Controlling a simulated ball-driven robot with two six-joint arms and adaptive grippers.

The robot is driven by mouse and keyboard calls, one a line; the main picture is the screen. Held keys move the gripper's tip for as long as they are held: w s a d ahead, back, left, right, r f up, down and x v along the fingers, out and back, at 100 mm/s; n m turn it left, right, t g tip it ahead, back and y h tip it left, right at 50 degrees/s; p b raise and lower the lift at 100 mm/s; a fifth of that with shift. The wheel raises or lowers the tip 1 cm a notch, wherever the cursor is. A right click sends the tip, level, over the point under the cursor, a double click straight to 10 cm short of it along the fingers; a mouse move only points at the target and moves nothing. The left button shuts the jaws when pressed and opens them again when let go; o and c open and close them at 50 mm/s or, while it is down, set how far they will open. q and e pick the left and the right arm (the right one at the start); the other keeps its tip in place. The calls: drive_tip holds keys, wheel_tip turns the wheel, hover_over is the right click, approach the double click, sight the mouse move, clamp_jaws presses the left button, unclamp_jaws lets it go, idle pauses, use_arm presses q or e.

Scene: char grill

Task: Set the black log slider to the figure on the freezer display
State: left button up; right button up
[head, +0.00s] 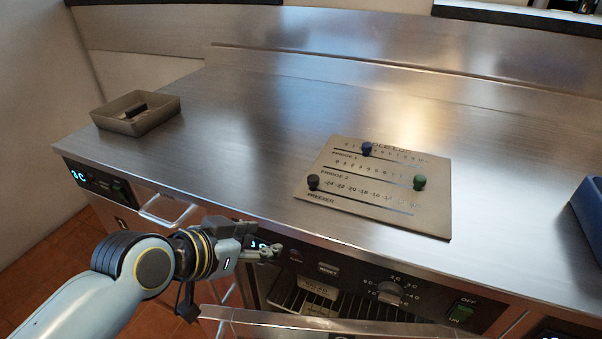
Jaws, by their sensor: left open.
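The log board (380,222) lies on the steel counter with three slider rows. The black slider (313,182) sits at the far left end of the bottom row, marked FREEZER, left of the -24 mark. The blue slider (367,149) is on the top row and the green slider (419,182) is at the right of the middle row. My left gripper (268,252) is open and empty at the counter's front panel, below and left of the board. It partly covers a small lit display (257,245), whose figure I cannot read. My right gripper is out of view.
A metal tray (116,123) with a dark block stands at the counter's left. Another lit display (78,175) is on the left front panel. An open drawer or door (330,324) juts out below. A blue bin (588,212) is at the right edge. The counter's middle is clear.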

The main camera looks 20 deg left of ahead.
sight(310, 180)
use_arm(q)
drive_tip(key=w+r+t+h, duration=0.1)
drive_tip(key=w+r+t, duration=0.2)
drive_tip(key=w+r, duration=0.35)
drive_tip(key=x, duration=0.4)
drive_tip(key=d+x, duration=0.1)
drive_tip(key=x, duration=0.3)
drive_tip(key=shift+s+d+r+p, duration=0.15)
drive_tip(key=shift+d+r+p, duration=0.1)
drive_tip(key=shift+p, duration=0.1)
drive_tip(key=shift+w+f, duration=0.1)
drive_tip(key=shift+w, duration=0.15)
drive_tip(key=shift+w+d+f, duration=0.1)
drive_tip(key=shift+w, duration=0.05)
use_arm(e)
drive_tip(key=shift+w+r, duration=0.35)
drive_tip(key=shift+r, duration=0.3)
use_arm(q)
clamp_jaws()
